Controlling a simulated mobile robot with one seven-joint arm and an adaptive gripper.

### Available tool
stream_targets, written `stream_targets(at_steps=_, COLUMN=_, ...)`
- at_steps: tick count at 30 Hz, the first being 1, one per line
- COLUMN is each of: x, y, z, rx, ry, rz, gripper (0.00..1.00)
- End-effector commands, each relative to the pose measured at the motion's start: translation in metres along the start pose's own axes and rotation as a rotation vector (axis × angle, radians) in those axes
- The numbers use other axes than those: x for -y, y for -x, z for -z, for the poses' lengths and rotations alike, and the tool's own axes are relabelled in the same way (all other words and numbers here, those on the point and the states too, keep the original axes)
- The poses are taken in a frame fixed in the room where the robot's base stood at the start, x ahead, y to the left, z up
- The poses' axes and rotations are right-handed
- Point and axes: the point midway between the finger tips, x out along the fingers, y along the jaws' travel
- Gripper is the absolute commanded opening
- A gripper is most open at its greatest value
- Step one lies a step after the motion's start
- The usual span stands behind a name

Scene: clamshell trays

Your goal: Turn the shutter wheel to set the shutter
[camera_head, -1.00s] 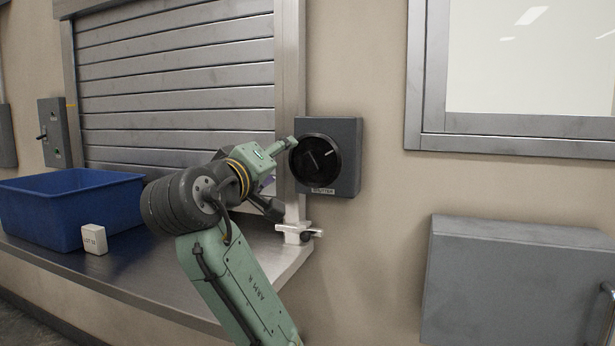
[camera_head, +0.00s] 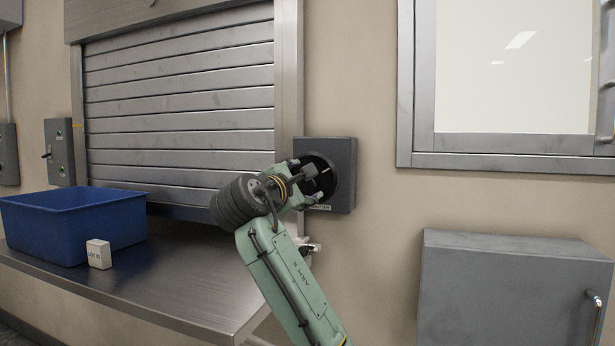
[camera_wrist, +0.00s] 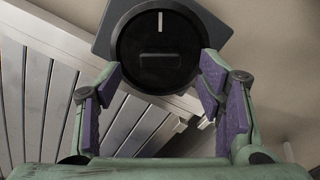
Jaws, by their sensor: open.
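The shutter wheel (camera_head: 327,186) is a round black dial on a grey wall box (camera_head: 343,158), with a partly covered label below it. In the wrist view the wheel (camera_wrist: 158,78) shows a white mark near its rim and a dark raised bar across its middle. My gripper (camera_head: 306,183) is in front of the wheel and covers part of it. In the wrist view my gripper (camera_wrist: 162,84) is open, with purple pads either side of the dial's lower part and nothing between them. Contact with the wheel cannot be told. The slatted metal shutter (camera_head: 180,110) hangs down close to the counter.
A metal counter (camera_head: 190,290) runs below the shutter, bearing a blue bin (camera_head: 75,228) and a small white labelled block (camera_head: 98,254). A switch box (camera_head: 60,150) is at left. A grey wall cabinet (camera_head: 500,290) and a framed window (camera_head: 500,158) are at right.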

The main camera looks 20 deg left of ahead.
Motion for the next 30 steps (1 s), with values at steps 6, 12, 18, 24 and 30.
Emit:
stream_targets(at_steps=6, x=-0.001, y=-0.030, z=0.000, rx=0.000, ry=-0.001, rz=0.001, gripper=0.62)
stream_targets(at_steps=12, x=0.000, y=-0.039, z=0.000, rx=0.000, ry=-0.002, rz=-0.001, gripper=0.62)
stream_targets(at_steps=18, x=0.000, y=-0.039, z=0.000, rx=0.000, ry=-0.002, rz=-0.001, gripper=0.62)
stream_targets(at_steps=24, x=0.000, y=-0.038, z=0.000, rx=0.000, ry=-0.002, rz=-0.001, gripper=0.49)
stream_targets(at_steps=30, x=0.000, y=-0.038, z=0.000, rx=0.000, ry=-0.002, rz=-0.001, gripper=0.36)
